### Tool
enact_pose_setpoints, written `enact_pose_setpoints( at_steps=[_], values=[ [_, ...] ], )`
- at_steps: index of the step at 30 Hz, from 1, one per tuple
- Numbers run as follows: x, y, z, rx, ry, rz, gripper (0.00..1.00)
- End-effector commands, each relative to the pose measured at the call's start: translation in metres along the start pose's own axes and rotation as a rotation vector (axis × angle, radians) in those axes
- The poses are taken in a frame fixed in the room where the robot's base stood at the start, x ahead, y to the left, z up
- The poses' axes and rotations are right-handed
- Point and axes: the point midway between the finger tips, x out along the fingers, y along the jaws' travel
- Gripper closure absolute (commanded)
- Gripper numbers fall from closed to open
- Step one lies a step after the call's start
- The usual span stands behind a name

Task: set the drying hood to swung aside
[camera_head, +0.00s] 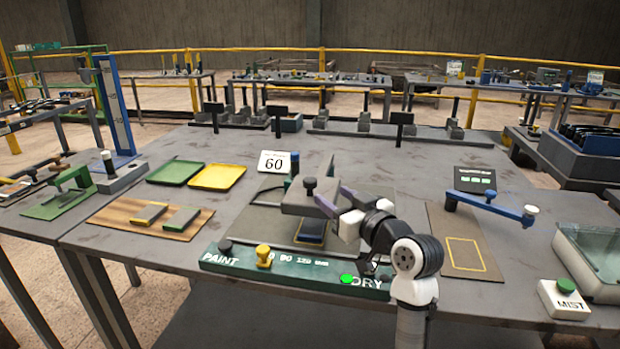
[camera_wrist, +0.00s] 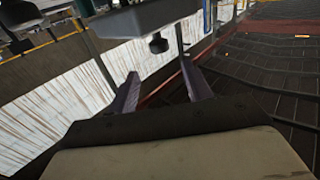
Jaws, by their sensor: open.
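The drying hood (camera_head: 296,207) is a flat grey box with a dark knob (camera_head: 310,184) on its top. It sits above a dark plate with a yellow edge (camera_head: 312,232), at the middle of the bench. My gripper (camera_head: 331,197) reaches in from the right; its two purple fingers are apart, close to the hood's right side and the knob. In the wrist view, the hood (camera_wrist: 145,17) and its knob (camera_wrist: 158,43) show just beyond the open fingertips (camera_wrist: 160,70), with nothing between the fingers. My wrist hides part of the hood's right side.
A green strip (camera_head: 300,268) marked PAINT and DRY runs along the front, with a yellow knob (camera_head: 263,255) and a lit green spot (camera_head: 347,280). A sign reading 60 (camera_head: 274,162) stands behind. A blue lever arm (camera_head: 490,207) lies to the right, over a board (camera_head: 455,262).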

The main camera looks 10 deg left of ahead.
Motion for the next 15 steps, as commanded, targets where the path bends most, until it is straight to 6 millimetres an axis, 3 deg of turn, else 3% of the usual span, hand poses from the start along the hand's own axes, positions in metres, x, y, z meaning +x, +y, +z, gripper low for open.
enact_pose_setpoints(
  at_steps=[9, 15],
  values=[
    [0.069, -0.001, -0.003, 0.000, -0.002, -0.001, 0.50],
    [0.095, -0.001, -0.002, 0.000, 0.000, 0.000, 0.50]
  ],
)
